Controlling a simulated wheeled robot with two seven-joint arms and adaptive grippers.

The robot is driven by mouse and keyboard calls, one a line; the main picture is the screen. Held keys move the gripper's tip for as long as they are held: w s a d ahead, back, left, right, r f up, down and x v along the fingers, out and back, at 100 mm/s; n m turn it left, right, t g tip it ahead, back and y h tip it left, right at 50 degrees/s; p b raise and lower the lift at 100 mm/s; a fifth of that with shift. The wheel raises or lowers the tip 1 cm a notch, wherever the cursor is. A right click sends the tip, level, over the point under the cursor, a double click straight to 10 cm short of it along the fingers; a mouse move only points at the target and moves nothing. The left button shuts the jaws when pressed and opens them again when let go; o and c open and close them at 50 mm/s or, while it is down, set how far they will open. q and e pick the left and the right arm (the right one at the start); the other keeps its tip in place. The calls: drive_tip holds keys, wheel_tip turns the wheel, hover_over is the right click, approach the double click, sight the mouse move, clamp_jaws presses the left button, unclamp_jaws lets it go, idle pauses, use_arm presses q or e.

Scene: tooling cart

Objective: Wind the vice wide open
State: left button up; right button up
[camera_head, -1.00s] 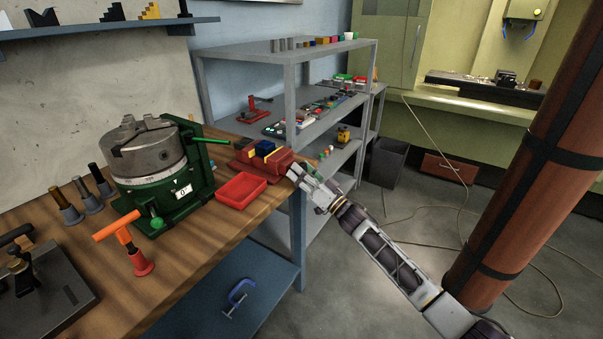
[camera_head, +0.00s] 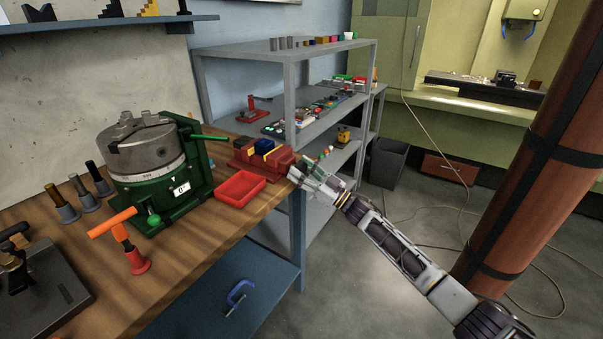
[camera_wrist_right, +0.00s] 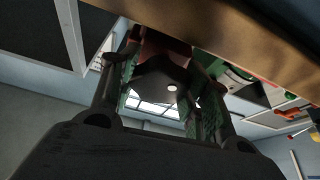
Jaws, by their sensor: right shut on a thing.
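The red vice (camera_head: 280,160) stands at the right end of the wooden bench, with yellow-faced jaws and a blue block (camera_head: 264,146) between them. My right gripper (camera_head: 298,175) is at the vice's right end, just past the bench edge. In the right wrist view its two green-padded fingers (camera_wrist_right: 163,95) are around a dark part (camera_wrist_right: 160,80) at the vice's end, which looks like its handle. Part of the red vice body (camera_wrist_right: 165,42) shows behind it. The fingers hide most of the handle in the head view. My left gripper is out of view.
A red tray (camera_head: 240,189) lies in front of the vice. A green-based chuck (camera_head: 145,150) stands to its left, with an orange-handled tool (camera_head: 122,235) nearby. Grey shelving (camera_head: 290,100) rises behind.

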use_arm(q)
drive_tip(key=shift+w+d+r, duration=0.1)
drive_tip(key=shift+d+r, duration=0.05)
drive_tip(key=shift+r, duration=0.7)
use_arm(e)
drive_tip(key=shift+n+g+y, duration=0.4)
drive_tip(key=shift+n+g, duration=0.3)
drive_tip(key=shift+n, duration=0.5)
drive_tip(key=o, duration=0.7)
drive_tip(key=shift+o, duration=0.2)
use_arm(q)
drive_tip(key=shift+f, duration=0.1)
use_arm(e)
drive_tip(key=shift+d, duration=0.1)
drive_tip(key=v, duration=1.1)
drive_tip(key=shift+s+d+f, duration=0.2)
drive_tip(key=shift+s+d, duration=0.05)
drive_tip(key=shift+d, duration=0.05)
